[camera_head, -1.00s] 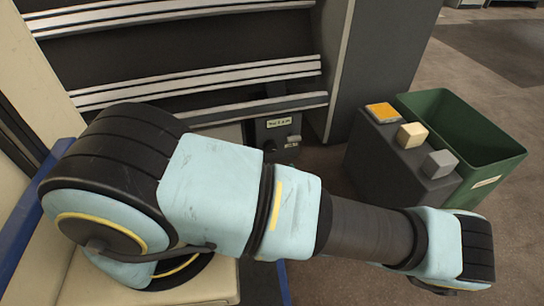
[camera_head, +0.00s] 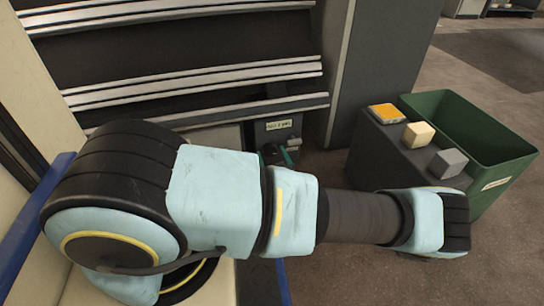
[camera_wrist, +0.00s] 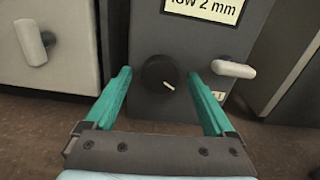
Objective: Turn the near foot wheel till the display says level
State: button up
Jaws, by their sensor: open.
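The foot wheel (camera_wrist: 159,74) is a small black round knob with a white pointer line, on the front of a dark grey box (camera_wrist: 145,35). The line points to the lower right. The pale display (camera_wrist: 205,8) above it reads "low 2 mm", its top cut off by the frame edge. The display (camera_head: 279,125) also shows small in the head view. My gripper (camera_wrist: 160,84) is open, with one teal finger on each side of the wheel and a gap visible at both sides. In the head view my arm hides most of the gripper.
A white lever (camera_wrist: 233,69) sticks out just right of my right finger. Another pale handle (camera_wrist: 36,42) is on a light panel at the left. In the head view, a dark stand with blocks and a green bin (camera_head: 490,150) stand at the right.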

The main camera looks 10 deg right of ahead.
jog(key=c, duration=1.4)
jog(key=shift+r+m+p, duration=0.1)
jog(key=shift+m+p, duration=0.2)
jog(key=shift+p, duration=0.15)
jog(key=shift+r+m+p, duration=0.1)
jog(key=shift+m+p, duration=0.8)
jog(key=shift+p, duration=0.3)
jog(key=m+p, duration=0.3)
jog(key=m, duration=0.1)
jog(key=m+p, duration=0.1)
jog(key=m, duration=0.4)
jog(key=shift+p, duration=0.4)
jog(key=shift+f+m, duration=0.15)
jog(key=shift+m, duration=0.95)
jog(key=shift+f+m, duration=0.1)
jog(key=shift+m, duration=1)
